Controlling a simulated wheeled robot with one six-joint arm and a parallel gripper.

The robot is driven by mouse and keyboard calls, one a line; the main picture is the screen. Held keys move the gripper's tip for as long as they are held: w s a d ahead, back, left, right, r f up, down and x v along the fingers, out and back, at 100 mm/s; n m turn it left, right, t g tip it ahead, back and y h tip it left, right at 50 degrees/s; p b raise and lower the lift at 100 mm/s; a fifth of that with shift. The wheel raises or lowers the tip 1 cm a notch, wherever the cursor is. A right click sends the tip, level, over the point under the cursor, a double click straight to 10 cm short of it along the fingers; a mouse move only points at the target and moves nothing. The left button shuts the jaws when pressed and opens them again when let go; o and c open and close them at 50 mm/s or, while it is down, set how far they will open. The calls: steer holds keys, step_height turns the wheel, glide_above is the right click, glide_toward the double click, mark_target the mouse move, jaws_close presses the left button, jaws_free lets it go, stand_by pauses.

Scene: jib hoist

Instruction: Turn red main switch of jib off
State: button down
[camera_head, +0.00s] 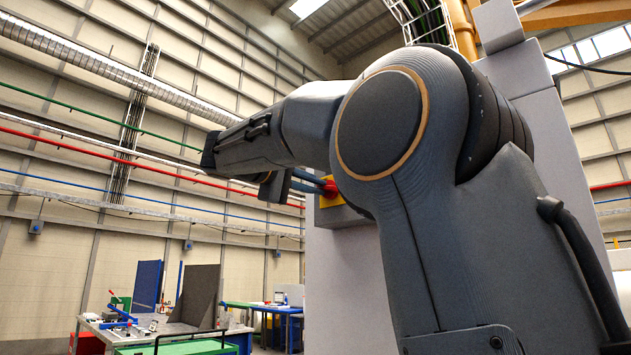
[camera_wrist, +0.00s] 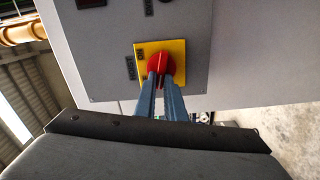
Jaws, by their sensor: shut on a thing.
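The red main switch (camera_wrist: 161,65) is a round red knob on a yellow square plate (camera_wrist: 178,50), fixed to a grey panel (camera_wrist: 110,60). In the wrist view my gripper (camera_wrist: 161,82) reaches up to the knob with both fingers close together, shut on its raised grip. In the head view the red switch (camera_head: 329,187) and its yellow plate (camera_head: 331,200) show beside my arm, partly hidden by it. The blue-grey fingers of my gripper (camera_head: 318,182) reach the knob from the left.
The panel sits on a light grey cabinet (camera_head: 342,275), largely hidden behind my arm. A workbench (camera_head: 160,328) with blue and green tools stands at the lower left. A blue table (camera_head: 278,308) stands behind it. Open space lies left of the cabinet.

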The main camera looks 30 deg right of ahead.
steer(key=shift+f+n+p, duration=0.1)
steer(key=shift+n+p, duration=0.35)
steer(key=shift+n, duration=0.85)
steer(key=c, duration=1.8)
jaws_free()
steer(key=shift+c, duration=0.2)
steer(key=b+v, duration=0.1)
steer(key=v, duration=0.7)
steer(key=shift+b, duration=0.4)
